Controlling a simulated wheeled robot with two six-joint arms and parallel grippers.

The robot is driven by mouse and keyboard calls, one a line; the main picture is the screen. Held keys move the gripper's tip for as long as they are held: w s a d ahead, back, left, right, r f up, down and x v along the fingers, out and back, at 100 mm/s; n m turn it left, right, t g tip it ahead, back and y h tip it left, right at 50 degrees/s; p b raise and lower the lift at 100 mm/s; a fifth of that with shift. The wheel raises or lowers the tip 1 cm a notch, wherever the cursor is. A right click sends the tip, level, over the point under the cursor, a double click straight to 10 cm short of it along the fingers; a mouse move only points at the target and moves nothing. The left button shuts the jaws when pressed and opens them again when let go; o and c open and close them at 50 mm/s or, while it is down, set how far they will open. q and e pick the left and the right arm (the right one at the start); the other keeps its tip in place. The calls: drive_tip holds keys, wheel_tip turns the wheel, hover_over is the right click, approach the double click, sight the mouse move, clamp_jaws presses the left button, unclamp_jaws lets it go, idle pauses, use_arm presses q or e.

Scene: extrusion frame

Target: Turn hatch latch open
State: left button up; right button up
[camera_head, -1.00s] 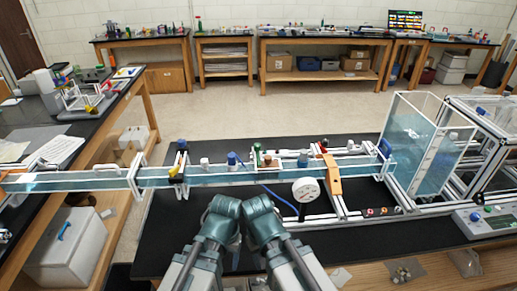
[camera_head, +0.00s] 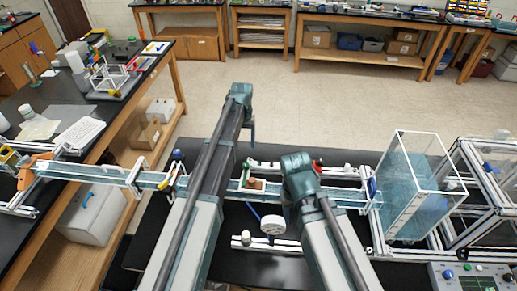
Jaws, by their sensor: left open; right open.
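A long clear water channel (camera_head: 108,174) runs across the middle of the view. No part of it can be told for certain as the hatch latch. My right arm ends in a joint over the channel, close to the red piece. The jaws of both grippers are hidden behind my arms, and the channel beneath the arms is partly covered.
A clear upright tank (camera_head: 412,190) stands at the channel's right end. A white round gauge (camera_head: 273,225) stands in front of the channel between my arms. A control box (camera_head: 475,278) sits at the lower right. An orange clamp (camera_head: 33,172) is at the far left.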

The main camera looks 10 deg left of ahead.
sight(246, 164)
use_arm(q)
drive_tip(key=shift+w+r, duration=0.15)
drive_tip(key=shift+w, duration=0.25)
wheel_tip(246, 164, down, 14)
drive_tip(key=b, duration=1.4)
drive_tip(key=shift+r, duration=0.1)
clamp_jaws()
idle(0.6)
